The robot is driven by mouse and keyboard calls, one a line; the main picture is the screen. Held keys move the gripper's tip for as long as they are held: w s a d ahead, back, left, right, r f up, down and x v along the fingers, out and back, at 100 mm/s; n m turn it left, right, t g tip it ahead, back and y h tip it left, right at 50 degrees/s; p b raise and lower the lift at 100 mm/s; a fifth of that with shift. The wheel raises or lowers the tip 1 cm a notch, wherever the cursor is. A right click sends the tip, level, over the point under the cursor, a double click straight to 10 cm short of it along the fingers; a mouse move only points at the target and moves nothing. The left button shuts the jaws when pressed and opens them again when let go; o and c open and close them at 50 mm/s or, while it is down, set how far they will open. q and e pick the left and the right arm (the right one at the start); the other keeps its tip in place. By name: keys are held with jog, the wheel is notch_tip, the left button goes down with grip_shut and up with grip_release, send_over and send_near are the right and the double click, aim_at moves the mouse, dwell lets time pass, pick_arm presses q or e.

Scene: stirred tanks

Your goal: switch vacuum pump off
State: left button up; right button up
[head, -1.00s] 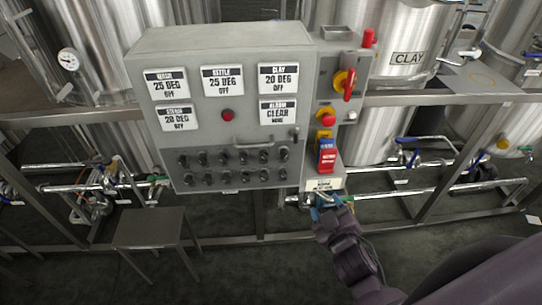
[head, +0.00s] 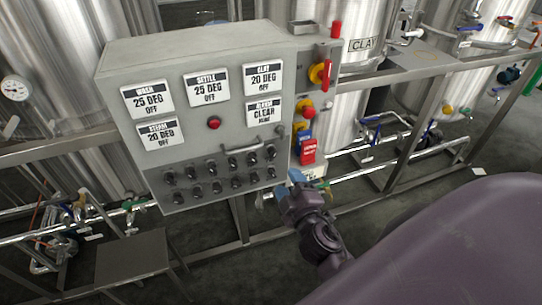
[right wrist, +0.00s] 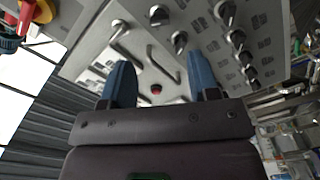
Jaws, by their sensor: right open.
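A grey control cabinet (head: 187,65) stands upright in the head view. Two rows of black rotary knobs (head: 212,187) run along its lower front; their labels are too small to read, so I cannot tell which one is the vacuum pump's. My right gripper (head: 295,178), with blue fingers, is near the cabinet's lower right corner. In the right wrist view the open, empty fingers (right wrist: 158,72) point at the panel front, with black knobs (right wrist: 180,40) beyond them. I cannot tell how far the fingertips are from the panel. My left gripper is not in view.
A red-handled switch (head: 326,73) on a yellow base, a red button (head: 309,113) and red and blue tags (head: 308,149) are on the box to the right. A bar handle (head: 241,149) sticks out above the knobs. A small metal stool (head: 130,256) stands at lower left.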

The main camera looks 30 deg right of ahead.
aim_at(274, 156)
jog(key=p+x, duration=0.1)
jog(key=x, duration=0.7)
jog(key=shift+w+d, duration=0.1)
jog(key=shift+w, duration=0.15)
jog(key=shift+p+x, duration=0.3)
jog(key=shift+x, duration=0.65)
jog(key=shift+s, duration=0.1)
jog(key=shift+c, duration=0.3)
jog(key=c, duration=0.9)
jog(key=shift+o, duration=0.2)
